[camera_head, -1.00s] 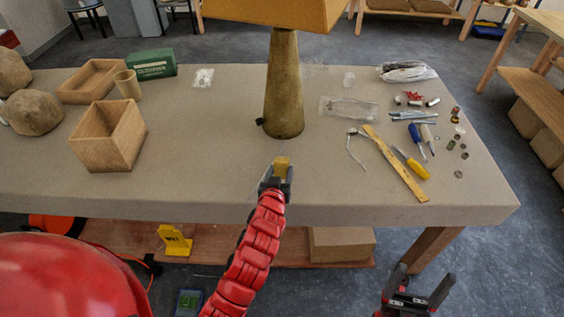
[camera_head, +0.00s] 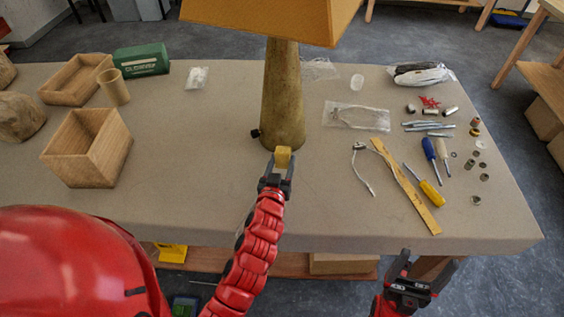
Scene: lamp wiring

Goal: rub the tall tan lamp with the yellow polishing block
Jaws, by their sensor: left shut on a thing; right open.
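The tall tan lamp (camera_head: 282,95) stands upright on the table, its orange-yellow shade (camera_head: 265,18) cut off by the top edge of the view. My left gripper (camera_head: 279,168) is shut on the yellow polishing block (camera_head: 283,157). The block sits just in front of the lamp's base and overlaps its lower edge in the picture; I cannot tell if they touch. My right gripper (camera_head: 420,275) is open and empty, in front of the table's front edge at the lower right.
On the table (camera_head: 220,200), an open wooden box (camera_head: 88,150), a wooden tray (camera_head: 75,82), a cup (camera_head: 114,88) and a green box (camera_head: 141,60) stand left. A wooden ruler (camera_head: 407,187), screwdrivers (camera_head: 430,195) and small parts lie right. Table around the lamp's front is clear.

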